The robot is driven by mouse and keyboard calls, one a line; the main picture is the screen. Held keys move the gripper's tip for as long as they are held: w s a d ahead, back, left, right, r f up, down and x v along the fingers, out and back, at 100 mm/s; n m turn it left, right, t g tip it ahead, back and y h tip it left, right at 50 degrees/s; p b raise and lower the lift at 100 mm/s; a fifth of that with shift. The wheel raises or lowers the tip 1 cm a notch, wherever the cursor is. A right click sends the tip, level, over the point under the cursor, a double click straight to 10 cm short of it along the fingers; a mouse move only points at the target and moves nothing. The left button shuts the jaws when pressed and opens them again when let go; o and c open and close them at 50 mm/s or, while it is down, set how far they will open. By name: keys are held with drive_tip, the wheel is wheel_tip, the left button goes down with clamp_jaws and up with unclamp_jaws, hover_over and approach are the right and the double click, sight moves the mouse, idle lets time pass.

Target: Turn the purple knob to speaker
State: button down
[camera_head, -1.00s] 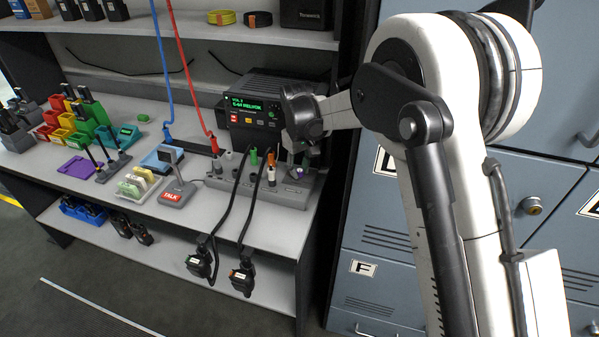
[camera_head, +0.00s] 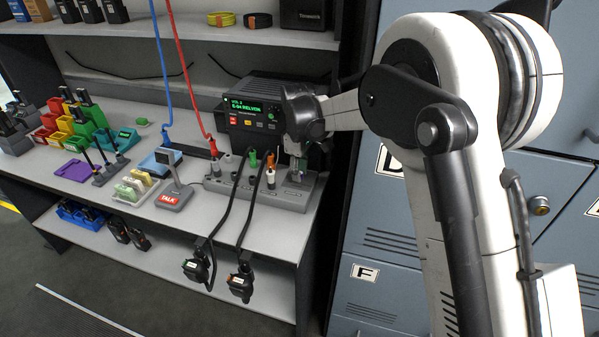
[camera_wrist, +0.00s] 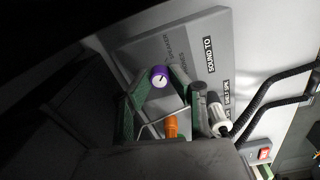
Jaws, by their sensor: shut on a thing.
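The purple knob (camera_wrist: 160,76) has a small pale mark on its top. It sits on the grey switch panel (camera_wrist: 205,45), next to the dark label "SOUND TO" and a fainter word that looks like "SPEAKER". My gripper (camera_wrist: 161,80) has its green-padded fingertips on both sides of the knob, shut on it. In the head view my gripper (camera_head: 298,170) points down at the right end of the panel (camera_head: 237,194), and the knob is mostly hidden there. I cannot tell which label the knob's mark points to.
A white plug (camera_wrist: 218,114) and an orange plug (camera_wrist: 171,127) stand close to my fingers. Black cables (camera_head: 260,200) hang over the front edge. The radio (camera_head: 258,112) stands behind the panel and the grey lockers (camera_head: 375,230) are to the right.

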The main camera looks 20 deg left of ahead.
drive_tip(key=c, duration=1.6)
unclamp_jaws()
drive_tip(key=r, duration=1.2)
drive_tip(key=shift+s, duration=0.2)
